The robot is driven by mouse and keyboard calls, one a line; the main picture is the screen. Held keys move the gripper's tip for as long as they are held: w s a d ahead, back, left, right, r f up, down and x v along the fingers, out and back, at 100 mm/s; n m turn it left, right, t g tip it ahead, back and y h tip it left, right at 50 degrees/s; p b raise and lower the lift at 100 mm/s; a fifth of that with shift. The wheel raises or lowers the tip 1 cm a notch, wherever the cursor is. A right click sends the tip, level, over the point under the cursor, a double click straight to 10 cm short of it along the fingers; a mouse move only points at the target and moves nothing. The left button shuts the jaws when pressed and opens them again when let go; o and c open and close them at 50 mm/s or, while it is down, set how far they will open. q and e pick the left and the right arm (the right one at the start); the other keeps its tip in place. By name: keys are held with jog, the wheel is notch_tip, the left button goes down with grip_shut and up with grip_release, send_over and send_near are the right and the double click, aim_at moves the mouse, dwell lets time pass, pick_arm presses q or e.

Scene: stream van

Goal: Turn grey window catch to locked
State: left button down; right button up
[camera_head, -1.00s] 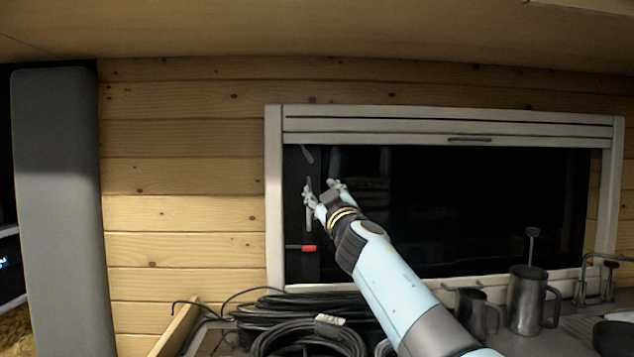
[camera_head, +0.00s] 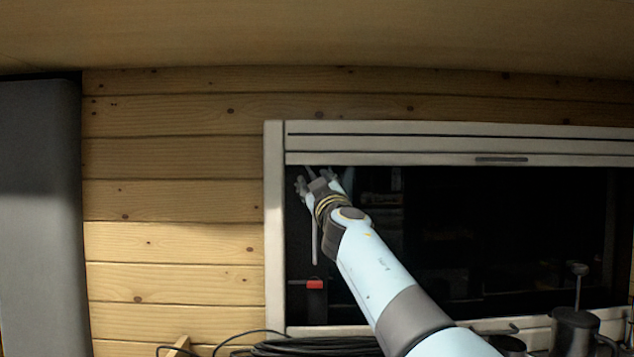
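The dark window has a light frame, and small catches sit in a column along its left side. A slim grey catch (camera_head: 314,243) hangs close to vertical below my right gripper. A second grey catch (camera_head: 310,172) at the top is mostly hidden by the gripper; only a thin slanted piece shows between the fingers. My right gripper (camera_head: 315,179) is at the window's upper left corner with its fingers spread to either side of that piece. I cannot tell whether they touch it. My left gripper is not in view.
A red-tipped catch (camera_head: 314,284) sits lower on the same side, pointing sideways. The light window frame (camera_head: 274,230) stands close left of my gripper. Black coiled cable (camera_head: 310,346) and dark metal mugs (camera_head: 575,330) stand below. The plank wall at left is clear.

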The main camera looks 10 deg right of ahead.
jog(key=shift+s+a, duration=0.1)
jog(key=shift+s, duration=0.05)
jog(key=shift+c, duration=1.6)
grip_shut()
jog(key=n+y+p, duration=0.1)
jog(key=n+p, duration=0.1)
jog(key=p, duration=0.1)
jog(key=n+g+y+p, duration=0.1)
jog(key=n+p, duration=0.2)
jog(key=p, duration=0.1)
jog(key=n+p, duration=0.2)
jog(key=p, duration=0.2)
jog(key=shift+r+g+y, duration=0.3)
jog(key=shift+g+y, duration=0.1)
pick_arm(q)
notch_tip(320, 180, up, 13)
jog(key=p, duration=0.1)
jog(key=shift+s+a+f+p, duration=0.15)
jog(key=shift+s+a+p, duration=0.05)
jog(key=shift+p, duration=0.15)
pick_arm(e)
jog(key=shift+d+f+n, duration=0.2)
jog(key=shift+n, duration=0.7)
grip_release()
jog(key=o, duration=0.3)
